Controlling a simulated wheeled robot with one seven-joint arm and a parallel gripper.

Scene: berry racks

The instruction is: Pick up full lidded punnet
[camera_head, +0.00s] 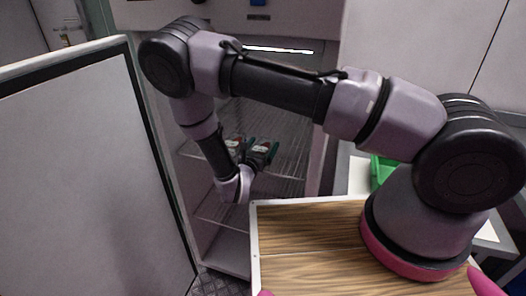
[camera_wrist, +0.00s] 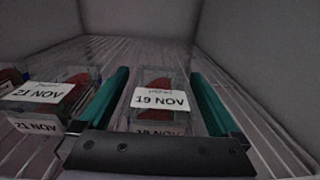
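A clear lidded punnet with red fruit and a white "19 NOV" label (camera_wrist: 160,98) lies on the wire shelf, between the fingers of my gripper (camera_wrist: 157,100). The two teal fingers are open, one on each side of it, with narrow gaps that look free of contact. A second punnet, labelled "21 NOV" (camera_wrist: 40,92), stands to the left, beside the left finger. In the head view my gripper (camera_head: 251,150) reaches into the open cabinet, and the arm partly hides the punnets. How full each punnet is, I cannot tell.
The wire shelf (camera_wrist: 150,50) is bare behind the punnets, and the cabinet's side wall (camera_wrist: 255,60) is close on the right. The open cabinet door (camera_head: 80,170) stands at left. A wood-grain board (camera_head: 310,235) and a green crate (camera_head: 381,170) are at right.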

